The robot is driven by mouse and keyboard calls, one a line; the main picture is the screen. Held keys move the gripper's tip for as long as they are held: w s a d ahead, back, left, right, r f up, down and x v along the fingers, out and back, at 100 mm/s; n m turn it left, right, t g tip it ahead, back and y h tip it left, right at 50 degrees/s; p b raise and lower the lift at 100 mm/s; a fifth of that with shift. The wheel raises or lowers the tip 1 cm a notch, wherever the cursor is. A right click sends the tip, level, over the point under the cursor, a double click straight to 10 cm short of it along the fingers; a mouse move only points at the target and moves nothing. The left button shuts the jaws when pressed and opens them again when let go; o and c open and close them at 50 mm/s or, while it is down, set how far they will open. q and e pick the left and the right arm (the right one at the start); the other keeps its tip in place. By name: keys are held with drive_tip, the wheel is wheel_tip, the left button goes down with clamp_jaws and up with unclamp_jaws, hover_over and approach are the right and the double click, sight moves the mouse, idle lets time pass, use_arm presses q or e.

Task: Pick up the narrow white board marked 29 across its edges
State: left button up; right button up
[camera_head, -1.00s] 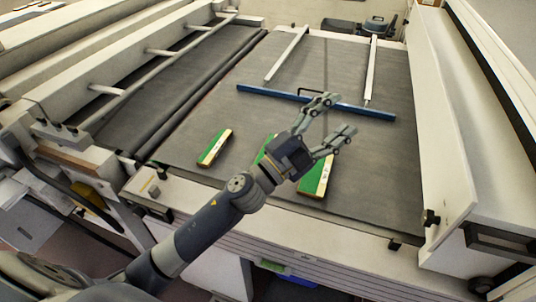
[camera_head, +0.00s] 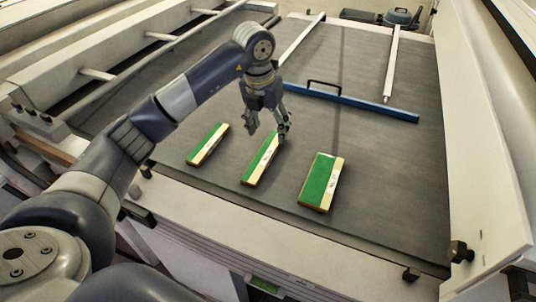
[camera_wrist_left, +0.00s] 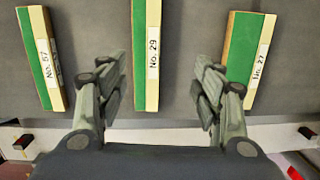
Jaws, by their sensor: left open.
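The board marked No. 29 (camera_head: 258,166) is the middle of three on the dark belt. It is narrow, with a green strip, a cream strip and a small white label. In the left wrist view the board (camera_wrist_left: 140,45) stands upright in the picture, between the finger lines and ahead of them. My left gripper (camera_head: 268,134) is open and empty, pointing down over the far end of this board. Its two fingers (camera_wrist_left: 158,80) lie on either side of the board's line in the wrist view. My right gripper is not in view.
The board No. 57 (camera_wrist_left: 38,55) lies left and the wider board No. 27 (camera_wrist_left: 240,50) right, with bare belt between. A blue bar with a black handle (camera_head: 350,102) lies behind. White machine walls (camera_head: 490,150) bound the belt.

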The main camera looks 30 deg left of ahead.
use_arm(q)
drive_tip(key=a, duration=0.2)
drive_tip(key=p, duration=0.1)
hover_over(264, 154)
drive_tip(key=shift+y, duration=0.4)
wheel_tip(264, 154, down, 5)
drive_tip(key=shift+s+a+r, duration=0.15)
drive_tip(key=shift+s+f+p, duration=0.1)
drive_tip(key=shift+f+p, duration=0.45)
drive_tip(key=shift+f, duration=0.05)
drive_tip(key=f, duration=0.1)
drive_tip(key=f+p, duration=0.1)
drive_tip(key=f, duration=0.1)
drive_tip(key=shift+d+f, duration=0.2)
drive_tip(key=shift+d, duration=0.05)
drive_tip(key=shift+f, duration=0.45)
drive_tip(key=shift+c, duration=0.6)
drive_tip(key=c, duration=1)
